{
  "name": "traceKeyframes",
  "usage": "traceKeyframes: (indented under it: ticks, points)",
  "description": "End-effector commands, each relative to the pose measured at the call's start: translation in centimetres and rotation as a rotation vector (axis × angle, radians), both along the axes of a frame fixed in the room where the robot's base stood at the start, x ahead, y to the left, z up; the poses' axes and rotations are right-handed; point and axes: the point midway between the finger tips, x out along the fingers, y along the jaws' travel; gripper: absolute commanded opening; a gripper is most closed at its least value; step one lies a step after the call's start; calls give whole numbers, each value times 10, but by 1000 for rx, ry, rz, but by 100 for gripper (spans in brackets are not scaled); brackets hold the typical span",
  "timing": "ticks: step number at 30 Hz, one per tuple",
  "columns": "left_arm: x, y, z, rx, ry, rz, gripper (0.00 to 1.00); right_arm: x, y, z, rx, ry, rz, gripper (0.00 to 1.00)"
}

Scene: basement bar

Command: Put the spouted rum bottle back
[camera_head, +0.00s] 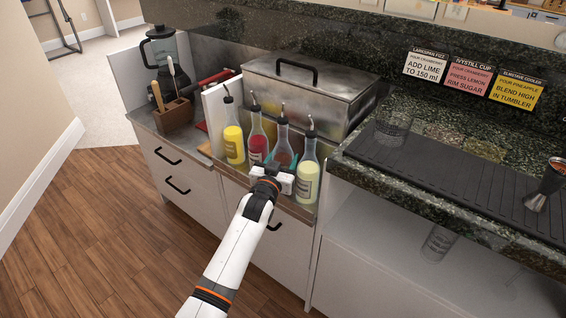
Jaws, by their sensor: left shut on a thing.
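Several spouted bottles stand in a row at the front of the steel counter: a yellow one (233,140), a red one (257,143), a third (282,149) with a rust-and-clear look, and a pale yellow one (307,178) at the right end. Their labels are too small to read. My left gripper (278,179) is at the lower part of the third bottle, which I take as the rum bottle, and is shut on it. The bottle is upright, its base hidden by the gripper. I cannot tell whether it touches the surface. My right gripper is out of view.
A lidded steel bin (312,88) stands behind the bottles. A utensil block (174,115) and a blender (163,50) are at the left. A black bar mat (440,175) with a clear glass (392,128) and a jigger (545,185) lies on the granite counter at right.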

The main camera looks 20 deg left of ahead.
Motion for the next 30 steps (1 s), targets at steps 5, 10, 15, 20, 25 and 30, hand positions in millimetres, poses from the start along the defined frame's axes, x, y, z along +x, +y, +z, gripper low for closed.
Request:
traceKeyframes:
  ticks: [5, 10, 15, 20, 25, 30]
  points:
    - [0, 0, 1, -1, -7, -1, 15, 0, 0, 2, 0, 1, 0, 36]
    - [0, 0, 0, -1, -6, -1, 15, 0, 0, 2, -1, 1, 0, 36]
    - [0, 0, -3, -1, -1, -1, 63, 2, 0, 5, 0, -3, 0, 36]
    - [0, 0, -3, -1, -1, -1, 63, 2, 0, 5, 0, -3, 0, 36]
    - [-2, 0, 0, 0, 0, -1, 63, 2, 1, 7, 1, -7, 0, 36]
    - [-31, 1, -1, 0, 2, -1, 63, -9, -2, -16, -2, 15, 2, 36]
